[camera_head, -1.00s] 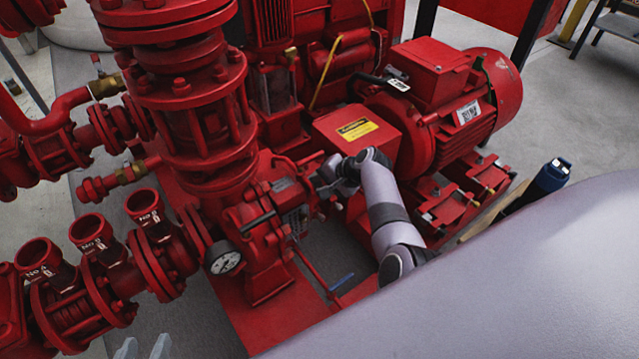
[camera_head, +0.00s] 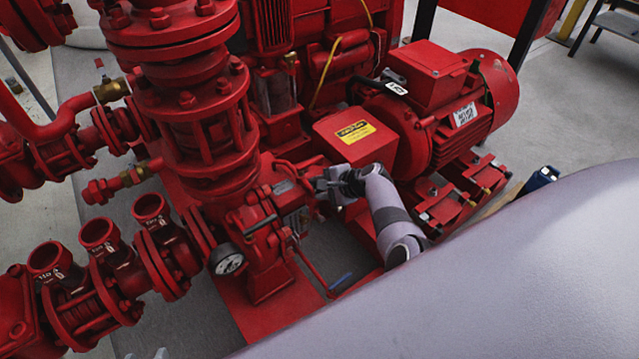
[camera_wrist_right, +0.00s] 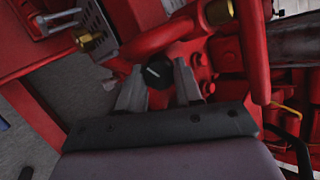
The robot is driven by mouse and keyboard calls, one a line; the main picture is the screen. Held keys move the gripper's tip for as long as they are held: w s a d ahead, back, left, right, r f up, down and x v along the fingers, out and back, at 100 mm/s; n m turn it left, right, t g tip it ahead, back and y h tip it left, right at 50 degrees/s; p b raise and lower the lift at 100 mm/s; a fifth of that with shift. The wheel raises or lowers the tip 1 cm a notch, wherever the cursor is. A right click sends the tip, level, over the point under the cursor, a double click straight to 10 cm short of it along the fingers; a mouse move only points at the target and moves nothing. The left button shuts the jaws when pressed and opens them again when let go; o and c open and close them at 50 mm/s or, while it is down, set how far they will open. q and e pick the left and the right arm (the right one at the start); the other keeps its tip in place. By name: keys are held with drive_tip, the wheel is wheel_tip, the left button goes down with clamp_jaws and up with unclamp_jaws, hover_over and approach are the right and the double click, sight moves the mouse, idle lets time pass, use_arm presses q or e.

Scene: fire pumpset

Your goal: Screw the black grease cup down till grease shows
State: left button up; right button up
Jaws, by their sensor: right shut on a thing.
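The black grease cup (camera_wrist_right: 158,73) shows in the right wrist view as a round black knob with a pale mark on its face, against the red pump housing. My right gripper (camera_wrist_right: 159,88) has one finger on each side of it and is shut on it. In the head view my right gripper (camera_head: 323,185) is at the pump's bearing housing, and the cup is too small and covered to make out. Pale tips at the bottom edge of the head view look like my left gripper (camera_head: 160,353); the rest of it is out of frame.
The red pump (camera_head: 255,215) with its pressure gauge (camera_head: 227,260) stands left of my right gripper. A red box with a yellow label (camera_head: 356,131) and the motor (camera_head: 450,115) are right of it. A red pipe (camera_wrist_right: 253,50) passes close by the fingers.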

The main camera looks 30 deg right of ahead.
use_arm(q)
drive_tip(key=shift+s+a+f, duration=0.1)
drive_tip(key=shift+a+f, duration=0.05)
use_arm(e)
drive_tip(key=shift+m, duration=0.6)
drive_tip(key=o, duration=0.8)
use_arm(q)
drive_tip(key=shift+p, duration=0.3)
drive_tip(key=a+p, duration=0.1)
drive_tip(key=p, duration=0.1)
drive_tip(key=s+r+p, duration=0.1)
drive_tip(key=p, duration=0.1)
drive_tip(key=shift+s+a+r+n+g+y, duration=0.15)
drive_tip(key=shift+a+r+n+g+y, duration=0.15)
drive_tip(key=shift+a+g, duration=0.1)
use_arm(e)
drive_tip(key=v, duration=0.7)
drive_tip(key=shift+s, duration=0.15)
